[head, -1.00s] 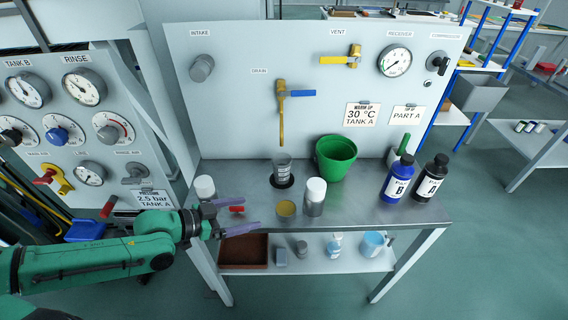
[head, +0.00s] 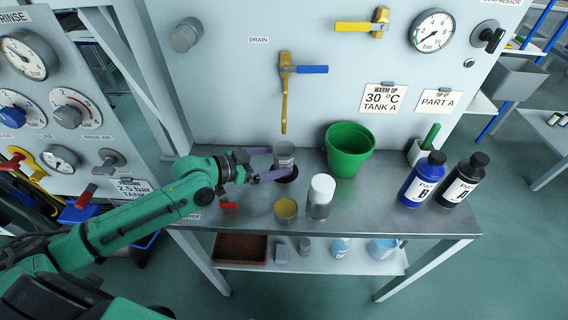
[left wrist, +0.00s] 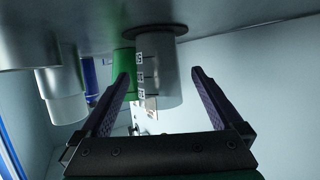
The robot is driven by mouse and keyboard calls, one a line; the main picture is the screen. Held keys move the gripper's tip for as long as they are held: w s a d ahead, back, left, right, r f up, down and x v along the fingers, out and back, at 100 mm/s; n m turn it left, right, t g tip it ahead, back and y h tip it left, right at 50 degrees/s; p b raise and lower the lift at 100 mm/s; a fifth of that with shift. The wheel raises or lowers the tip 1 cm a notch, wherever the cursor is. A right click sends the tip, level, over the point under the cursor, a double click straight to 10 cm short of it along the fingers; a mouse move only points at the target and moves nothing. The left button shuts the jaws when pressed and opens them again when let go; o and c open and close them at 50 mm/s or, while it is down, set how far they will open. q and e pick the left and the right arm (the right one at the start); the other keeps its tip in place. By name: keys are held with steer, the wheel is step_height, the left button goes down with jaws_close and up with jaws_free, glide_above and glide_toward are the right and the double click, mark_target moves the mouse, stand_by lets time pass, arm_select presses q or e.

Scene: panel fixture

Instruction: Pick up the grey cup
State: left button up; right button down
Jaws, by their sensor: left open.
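In the left wrist view, which shows the bench upside down, the grey cup (left wrist: 160,82) appears between the two open fingertips (left wrist: 160,73) with a gap on each side. I cannot tell how deep the cup sits between the fingers. My right gripper is not in view.
A white-capped jar (head: 320,198) and a yellow-topped tin (head: 286,210) stand in front of the cup. A green pot (head: 348,150) is to its right, with a blue bottle (head: 422,180) and a black bottle (head: 462,180) beyond. The drain tap (head: 285,95) hangs above.

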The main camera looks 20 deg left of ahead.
mark_target(293, 156)
arm_select(q)
steer(key=x, duration=0.2)
steer(key=p+x, duration=0.1)
steer(key=x, duration=0.3)
steer(key=shift+d+r, duration=0.1)
steer(key=shift+r, duration=0.3)
steer(key=shift+w+d+f, duration=0.2)
steer(key=shift+f, duration=0.05)
steer(key=shift+a, duration=0.1)
steer(key=c, duration=1.5)
steer(key=shift+o, duration=0.2)
steer(key=shift+r, duration=0.15)
